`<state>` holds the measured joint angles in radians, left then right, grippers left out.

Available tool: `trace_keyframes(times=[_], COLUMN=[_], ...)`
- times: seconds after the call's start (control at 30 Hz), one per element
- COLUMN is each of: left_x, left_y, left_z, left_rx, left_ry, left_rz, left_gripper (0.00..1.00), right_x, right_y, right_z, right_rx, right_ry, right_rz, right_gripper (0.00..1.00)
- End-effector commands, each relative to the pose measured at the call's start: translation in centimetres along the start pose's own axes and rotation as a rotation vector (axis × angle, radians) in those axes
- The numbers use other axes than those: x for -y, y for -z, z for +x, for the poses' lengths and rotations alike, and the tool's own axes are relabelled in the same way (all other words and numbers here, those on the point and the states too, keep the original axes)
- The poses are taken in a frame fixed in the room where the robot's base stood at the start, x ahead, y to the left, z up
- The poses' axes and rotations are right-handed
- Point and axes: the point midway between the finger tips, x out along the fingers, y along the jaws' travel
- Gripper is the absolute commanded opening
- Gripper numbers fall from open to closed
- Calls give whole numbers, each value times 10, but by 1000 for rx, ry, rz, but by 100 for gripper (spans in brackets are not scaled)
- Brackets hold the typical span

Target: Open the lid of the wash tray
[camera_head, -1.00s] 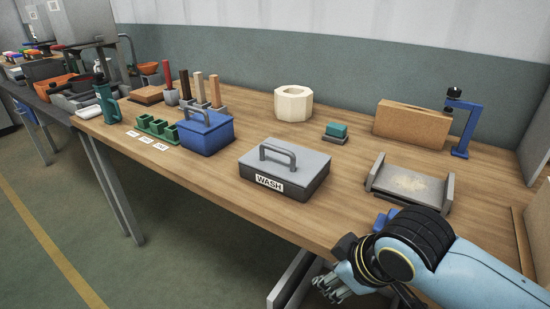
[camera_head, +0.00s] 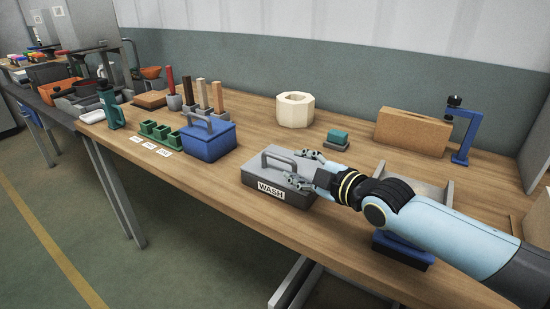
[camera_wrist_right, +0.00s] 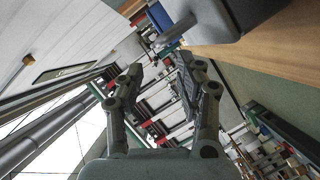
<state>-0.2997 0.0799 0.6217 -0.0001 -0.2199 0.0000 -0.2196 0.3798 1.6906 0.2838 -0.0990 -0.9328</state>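The wash tray (camera_head: 252,179) is a grey box with a darker body, a flat lid, a raised bar handle (camera_head: 280,156) and a white WASH label. It stands on the workbench in the head view with its lid shut. My right gripper (camera_head: 303,170) is open beside the right end of the handle, over the lid's right side, and hides that part. I cannot tell whether it touches the lid. In the right wrist view the fingers (camera_wrist_right: 161,84) are apart with nothing between them. A grey surface at the top (camera_wrist_right: 225,14) is probably the tray. My left gripper is out of view.
A blue lidded box (camera_head: 208,140) stands left of the tray, with green cups (camera_head: 163,133) beyond. A cream octagonal ring (camera_head: 295,109) and a teal block (camera_head: 337,138) stand behind. A blue-topped brush-like block (camera_head: 403,248) lies under my forearm near the front edge.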

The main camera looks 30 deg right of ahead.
Motion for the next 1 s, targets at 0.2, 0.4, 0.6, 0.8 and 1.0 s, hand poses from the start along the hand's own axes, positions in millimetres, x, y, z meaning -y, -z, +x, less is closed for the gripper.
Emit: trace_keyframes(times=[0.2, 0.4, 0.6, 0.8, 1.0], left_x=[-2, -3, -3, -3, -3], left_y=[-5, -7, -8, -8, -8], left_z=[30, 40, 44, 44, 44], left_rx=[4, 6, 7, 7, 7], left_ry=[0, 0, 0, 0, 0], left_rz=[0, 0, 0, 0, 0], left_gripper=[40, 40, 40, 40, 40], right_x=[5, 4, 3, 2, 2], right_y=[-2, -1, 0, 0, 0], right_z=[45, 79, 95, 96, 96], right_rx=[-1, 0, 0, 0, 0], right_ry=[-1, 1, 3, 3, 3], right_rz=[7, 6, 5, 4, 4], right_gripper=[36, 36, 36, 36, 21])
